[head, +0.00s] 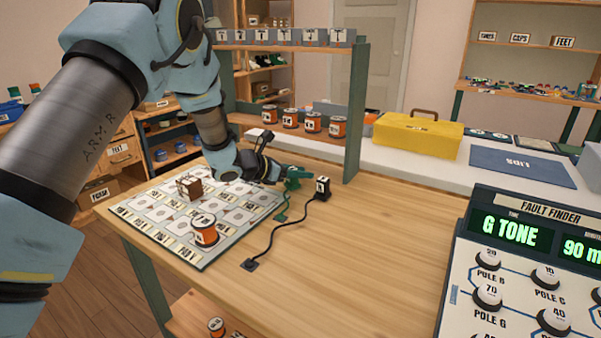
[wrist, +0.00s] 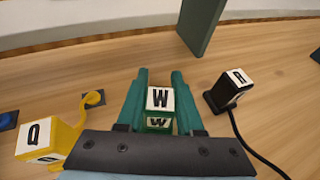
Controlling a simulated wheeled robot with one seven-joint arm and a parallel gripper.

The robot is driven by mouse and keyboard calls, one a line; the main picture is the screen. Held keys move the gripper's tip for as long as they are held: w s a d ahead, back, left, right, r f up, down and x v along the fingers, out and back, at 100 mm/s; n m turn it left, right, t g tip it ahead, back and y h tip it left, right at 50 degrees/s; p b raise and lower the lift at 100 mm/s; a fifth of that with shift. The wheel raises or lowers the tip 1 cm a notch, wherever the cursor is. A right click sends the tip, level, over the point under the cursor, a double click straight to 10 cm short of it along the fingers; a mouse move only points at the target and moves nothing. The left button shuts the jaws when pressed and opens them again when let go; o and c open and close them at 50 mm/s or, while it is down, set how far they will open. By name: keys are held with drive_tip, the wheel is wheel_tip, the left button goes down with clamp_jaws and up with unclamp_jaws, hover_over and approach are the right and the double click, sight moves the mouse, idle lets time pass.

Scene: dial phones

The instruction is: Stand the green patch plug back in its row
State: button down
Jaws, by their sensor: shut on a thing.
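The green plug (wrist: 160,99) has a white cap marked W. In the wrist view it sits between the two green fingers of my gripper (wrist: 158,92), which is shut on it. In the head view my gripper (head: 291,178) is over the back of the wooden bench, with a green cord (head: 283,207) hanging below. The plug is hard to tell from the fingers there, and its underside is hidden. A black plug (wrist: 230,90) stands apart to the right, also seen in the head view (head: 322,188). A yellow plug (wrist: 42,140) is at the left in the wrist view.
A labelled card board (head: 160,235) lies left on the bench, bearing an orange-and-white spool (head: 205,232) and a brown block (head: 190,187). A black cord runs from the black plug to a socket (head: 250,265). A green shelf post (head: 356,120) rises behind.

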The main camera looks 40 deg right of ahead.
drive_tip(key=shift+f, duration=0.15)
drive_tip(key=c, duration=0.5)
unclamp_jaws()
drive_tip(key=shift+c, duration=0.2)
drive_tip(key=shift+r, duration=0.3)
drive_tip(key=b+v, duration=0.1)
drive_tip(key=v, duration=1.1)
drive_tip(key=shift+f+b, duration=0.15)
drive_tip(key=shift+b, duration=0.25)
drive_tip(key=shift+a, duration=0.1)
